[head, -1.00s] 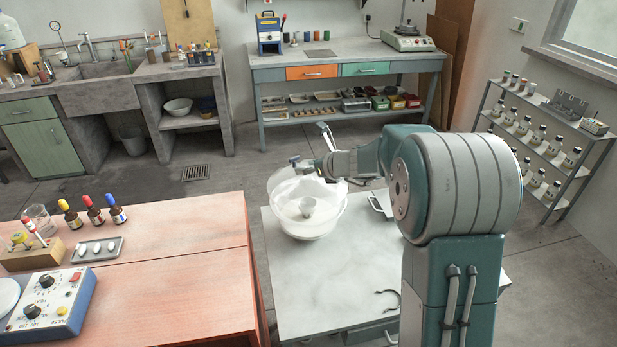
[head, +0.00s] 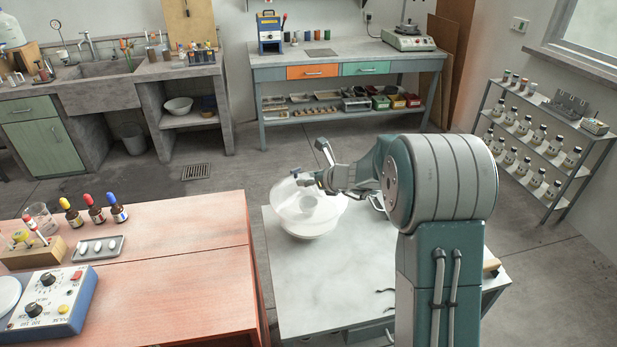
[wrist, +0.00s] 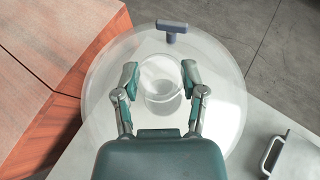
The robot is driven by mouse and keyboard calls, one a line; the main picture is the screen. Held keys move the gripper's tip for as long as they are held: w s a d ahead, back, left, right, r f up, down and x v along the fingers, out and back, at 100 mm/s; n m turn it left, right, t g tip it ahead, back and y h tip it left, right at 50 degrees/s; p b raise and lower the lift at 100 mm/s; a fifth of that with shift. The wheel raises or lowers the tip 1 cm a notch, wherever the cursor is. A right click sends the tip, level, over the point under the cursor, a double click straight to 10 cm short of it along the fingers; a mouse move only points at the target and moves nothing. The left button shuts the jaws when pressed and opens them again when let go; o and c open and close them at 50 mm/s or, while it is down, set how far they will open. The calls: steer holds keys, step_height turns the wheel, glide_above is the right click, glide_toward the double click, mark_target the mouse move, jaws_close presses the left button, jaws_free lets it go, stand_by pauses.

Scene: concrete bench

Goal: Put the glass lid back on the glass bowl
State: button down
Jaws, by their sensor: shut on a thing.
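The clear glass lid (wrist: 105,90) shows as a wide translucent disc under my gripper (wrist: 160,76) in the wrist view. My gripper is shut on the lid near its middle, one finger on each side of a clear cylindrical part. A blue-grey T-shaped piece (wrist: 172,28) stands at the lid's far edge. In the head view my gripper (head: 322,181) is over the frosted-looking glass bowl (head: 298,231) on the pale bench. The lid (head: 335,207) overlaps the bowl's top; I cannot tell whether their rims touch. A small cup shape shows through the glass.
The pale bench (head: 345,270) is mostly clear in front of the bowl. A metal handle (wrist: 270,153) lies to the right in the wrist view. A reddish table (head: 170,265) with dropper bottles and a blue control box (head: 48,305) stands left.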

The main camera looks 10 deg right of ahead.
steer(key=shift+f, duration=0.1)
steer(key=shift+c, duration=0.8)
jaws_free()
steer(key=shift+d, duration=0.15)
